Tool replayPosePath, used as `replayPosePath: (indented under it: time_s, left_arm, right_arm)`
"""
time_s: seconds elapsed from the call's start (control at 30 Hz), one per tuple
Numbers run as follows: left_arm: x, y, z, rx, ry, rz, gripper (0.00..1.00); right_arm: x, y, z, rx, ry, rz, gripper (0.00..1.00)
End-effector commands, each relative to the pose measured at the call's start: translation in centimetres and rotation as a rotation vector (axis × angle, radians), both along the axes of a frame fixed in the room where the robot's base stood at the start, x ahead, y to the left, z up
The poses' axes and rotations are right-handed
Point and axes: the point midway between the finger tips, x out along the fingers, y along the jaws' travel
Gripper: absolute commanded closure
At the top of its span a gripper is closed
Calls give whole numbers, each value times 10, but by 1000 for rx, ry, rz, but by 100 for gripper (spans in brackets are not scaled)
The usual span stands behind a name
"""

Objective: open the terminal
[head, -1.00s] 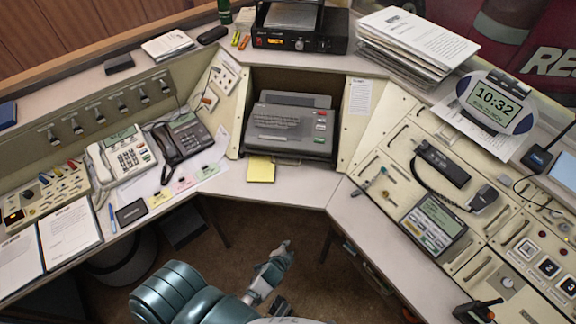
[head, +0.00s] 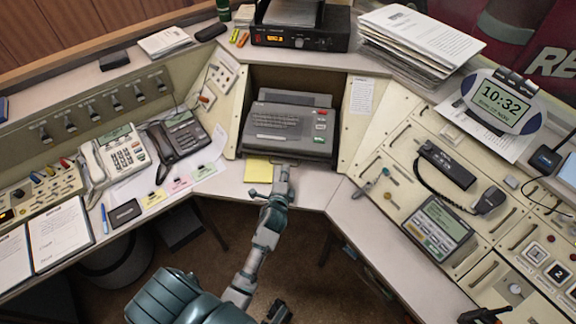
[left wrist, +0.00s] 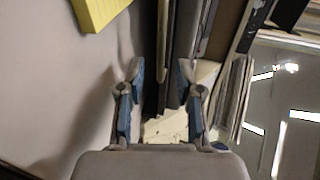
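Two desk phones, a white one (head: 118,155) and a dark one (head: 178,140), stand left of the recess. A radio (head: 300,38) and a paper stack (head: 415,45) are above. A handset on a coiled cord (head: 446,165) lies right. The desk strip before the recess is mostly clear.

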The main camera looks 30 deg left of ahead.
Motion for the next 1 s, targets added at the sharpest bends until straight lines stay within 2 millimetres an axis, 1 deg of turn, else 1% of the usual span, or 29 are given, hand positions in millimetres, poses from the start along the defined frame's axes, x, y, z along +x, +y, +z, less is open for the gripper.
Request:
replayPosePath:
  time_s: [0.03,0.1,0.23,0.4,0.63,0.67,0.7,0.8,1.0]
  left_arm:
    - [10,4,-4,0,1,0,65]
    - [21,9,-6,1,1,1,65]
    - [36,15,-10,1,1,0,65]
    - [44,18,-10,-1,0,-1,65]
    - [45,18,-10,-1,0,-1,65]
    - [45,18,-10,-1,0,-1,67]
    - [45,18,-10,-1,0,-1,77]
    - [44,18,-10,-1,0,-1,100]
    - [44,18,-11,-2,1,-1,100]
  right_arm:
    - [1,0,3,0,-2,0,60]
    - [1,0,9,0,-4,-1,60]
    - [2,0,18,0,-6,-2,60]
    - [2,0,23,0,-6,-2,60]
    - [3,0,24,1,-6,-3,60]
    - [3,0,24,1,-6,-3,60]
    - [3,0,24,0,-5,-3,60]
    - [2,0,23,0,-5,-3,60]
    - [2,0,23,0,-5,-3,60]
